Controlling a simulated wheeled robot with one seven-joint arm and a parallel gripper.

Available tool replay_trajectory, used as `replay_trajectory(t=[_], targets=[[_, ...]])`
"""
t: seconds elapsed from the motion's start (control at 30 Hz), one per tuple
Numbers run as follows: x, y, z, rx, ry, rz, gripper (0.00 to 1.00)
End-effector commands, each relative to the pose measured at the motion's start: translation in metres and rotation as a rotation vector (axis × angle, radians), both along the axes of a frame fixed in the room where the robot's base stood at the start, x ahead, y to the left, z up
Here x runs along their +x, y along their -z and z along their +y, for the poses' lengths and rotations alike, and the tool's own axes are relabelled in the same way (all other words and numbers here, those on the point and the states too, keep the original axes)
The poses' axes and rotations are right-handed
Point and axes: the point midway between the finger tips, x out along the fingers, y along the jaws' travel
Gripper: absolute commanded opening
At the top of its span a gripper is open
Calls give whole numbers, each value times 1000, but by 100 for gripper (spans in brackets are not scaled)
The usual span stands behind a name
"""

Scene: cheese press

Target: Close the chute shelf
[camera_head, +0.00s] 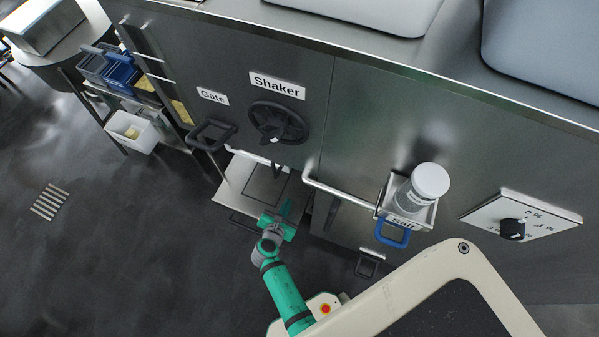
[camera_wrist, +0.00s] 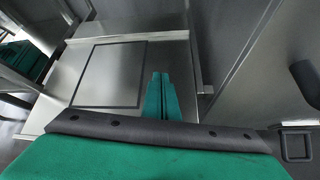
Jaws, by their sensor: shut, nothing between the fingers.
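The chute shelf (camera_head: 236,181) is a flat silver plate with a dark square outline. It sticks out from the steel cabinet below the gate and shaker labels. A dark handle (camera_head: 243,222) shows at its front edge. In the wrist view the shelf (camera_wrist: 112,72) fills the middle and left. My gripper (camera_head: 284,210) is teal and sits at the shelf's front right. Its fingers are together and empty; in the wrist view the gripper (camera_wrist: 161,80) points across the shelf's right part. Whether it touches the shelf I cannot tell. My gripper hides the shelf's front right corner.
The cabinet front carries a gate handle (camera_head: 212,134) and a black shaker wheel (camera_head: 279,123) above the shelf. A metal pipe (camera_head: 340,192) and a salt holder with a jar (camera_head: 413,187) stand out to the right. The dark floor at left is mostly free.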

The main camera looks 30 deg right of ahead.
Motion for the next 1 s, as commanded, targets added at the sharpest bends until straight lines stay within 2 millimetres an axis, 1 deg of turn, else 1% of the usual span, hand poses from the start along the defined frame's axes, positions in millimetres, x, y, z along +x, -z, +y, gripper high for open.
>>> replay_trajectory(t=[0.03,0.13,0.23,0.37,0.47,0.9,0.93,1.0], targets=[[12,-2,-7,-55,-8,33,0],[25,-6,-17,-145,-23,92,0],[32,-9,-22,-191,-30,125,0],[37,-6,-29,-207,-31,137,0],[44,0,-38,-205,-30,136,0],[86,39,-91,-202,-29,135,0],[88,42,-94,-202,-31,135,0],[95,40,-103,-202,-29,133,0]])
